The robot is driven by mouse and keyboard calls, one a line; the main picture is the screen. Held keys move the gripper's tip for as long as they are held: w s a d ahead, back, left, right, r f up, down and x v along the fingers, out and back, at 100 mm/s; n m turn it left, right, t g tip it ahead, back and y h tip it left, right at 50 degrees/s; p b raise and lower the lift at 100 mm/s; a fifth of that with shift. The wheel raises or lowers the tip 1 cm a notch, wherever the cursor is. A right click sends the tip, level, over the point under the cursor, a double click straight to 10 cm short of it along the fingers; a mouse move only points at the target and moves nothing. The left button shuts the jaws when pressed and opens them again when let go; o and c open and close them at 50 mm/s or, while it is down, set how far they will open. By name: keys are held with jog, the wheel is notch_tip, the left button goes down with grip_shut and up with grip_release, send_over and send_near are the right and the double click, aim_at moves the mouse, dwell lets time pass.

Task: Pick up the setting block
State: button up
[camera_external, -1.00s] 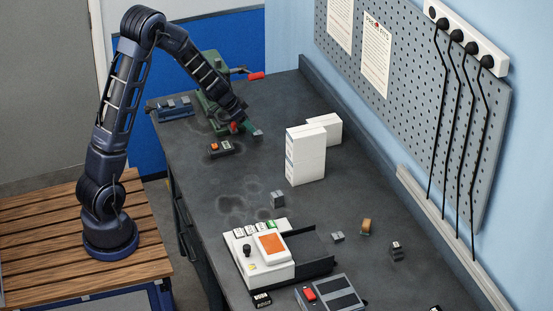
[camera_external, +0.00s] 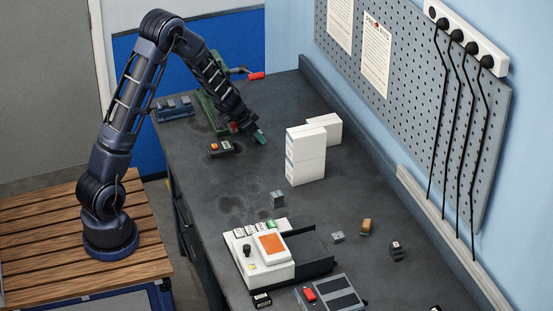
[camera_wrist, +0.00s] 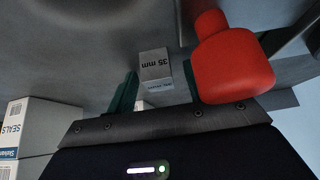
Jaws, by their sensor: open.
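A small grey block marked "35 mm" (camera_wrist: 155,66), likely the setting block, shows in the wrist view between the two green fingers of my gripper (camera_wrist: 156,88). The fingers stand apart with gaps on both sides of the block. I cannot tell how far the block is beyond the fingertips. In the external view my gripper (camera_external: 261,138) is over the far part of the bench, left of the white boxes. I cannot make out the marked block there.
A red knob (camera_wrist: 232,65) is close to the right finger. White boxes (camera_external: 305,155) stand right of my gripper; they show at left in the wrist view (camera_wrist: 40,128). A small orange-buttoned box (camera_external: 220,149) sits left of it. Other small grey blocks (camera_external: 277,198) lie nearer.

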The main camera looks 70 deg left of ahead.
grip_shut()
jog(key=shift+r, duration=0.1)
